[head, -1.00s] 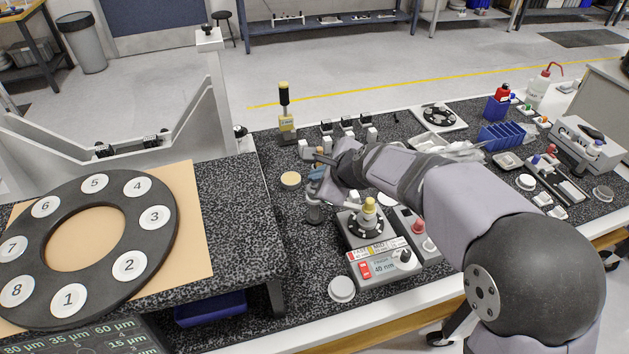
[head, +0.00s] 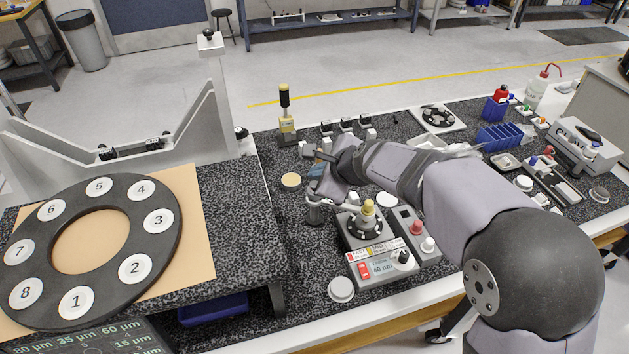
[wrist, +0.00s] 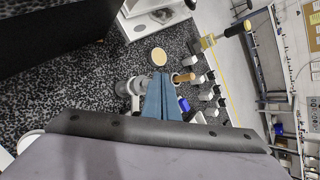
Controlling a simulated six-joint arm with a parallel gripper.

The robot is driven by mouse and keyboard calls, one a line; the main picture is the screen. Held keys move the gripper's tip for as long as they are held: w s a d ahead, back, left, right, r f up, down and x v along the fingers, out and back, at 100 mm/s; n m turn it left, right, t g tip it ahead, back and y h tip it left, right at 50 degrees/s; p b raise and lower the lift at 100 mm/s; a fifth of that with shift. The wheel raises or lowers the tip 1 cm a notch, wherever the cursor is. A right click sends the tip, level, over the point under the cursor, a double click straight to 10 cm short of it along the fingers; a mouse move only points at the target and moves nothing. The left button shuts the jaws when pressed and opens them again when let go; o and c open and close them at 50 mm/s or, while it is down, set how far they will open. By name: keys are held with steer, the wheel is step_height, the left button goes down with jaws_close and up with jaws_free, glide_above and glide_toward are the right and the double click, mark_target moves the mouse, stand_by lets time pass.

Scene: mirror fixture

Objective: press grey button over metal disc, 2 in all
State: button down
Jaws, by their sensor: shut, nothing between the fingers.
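A grey, post-like piece with a round, metallic-looking top (head: 314,210) stands on the speckled bench, left of the control box. It also shows in the wrist view (wrist: 130,87), just left of my fingers. I cannot tell for certain whether it is the grey button over the metal disc. My gripper (head: 316,171) is above and close to this piece in the head view; its blue fingers (wrist: 160,80) are shut and empty in the wrist view. Any contact with the piece cannot be made out. My wrist partly covers the spot in the head view.
A control box (head: 383,264) with a yellow-topped knob (head: 368,207) stands close to the right of my gripper. The raised numbered ring (head: 157,244) is at left.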

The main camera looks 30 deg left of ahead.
step_height(320, 180, up, 5)
steer(key=p, duration=0.5)
stand_by(2.7)
step_height(320, 180, up, 4)
steer(key=shift+f+p, duration=0.1)
steer(key=shift+p, duration=1)
step_height(320, 180, down, 9)
steer(key=b, duration=0.8)
steer(key=shift+b, duration=0.3)
stand_by(1.1)
